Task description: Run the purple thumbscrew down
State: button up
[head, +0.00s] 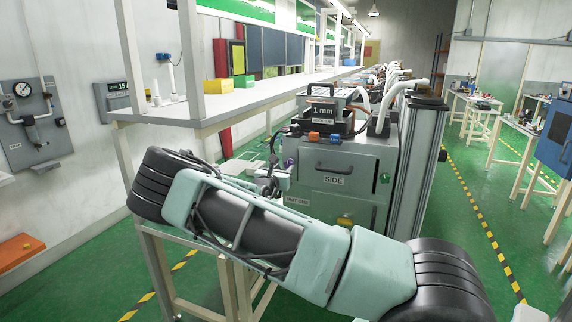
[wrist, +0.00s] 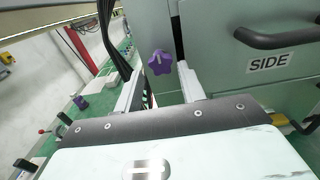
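The purple thumbscrew (wrist: 159,62) is a star-shaped knob at the top middle of the wrist view, by the edge of the grey-green cabinet (wrist: 225,70). My gripper (wrist: 161,72) has its two pale fingers apart, one to each side below the knob. The knob appears at or just beyond the fingertips, with a gap to each finger; I cannot tell its exact depth. In the head view a small purple patch (head: 289,163) shows beside the cabinet, and my arm hides much around it.
A second purple knob (wrist: 80,102) shows at the left of the wrist view. Black cables (wrist: 107,35) hang left of the fingers. A dark handle (wrist: 275,39) and a SIDE label (wrist: 268,64) are on the cabinet. A long white bench (head: 215,110) stands left in the head view.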

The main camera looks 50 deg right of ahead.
aim_at(288, 165)
jog(key=shift+p+x, duration=0.35)
jog(key=shift+x, duration=1.4)
jog(key=c, duration=0.7)
jog(key=shift+f+m+b, duration=0.1)
jog(key=shift+m+b, duration=0.3)
jog(key=shift+b, duration=0.05)
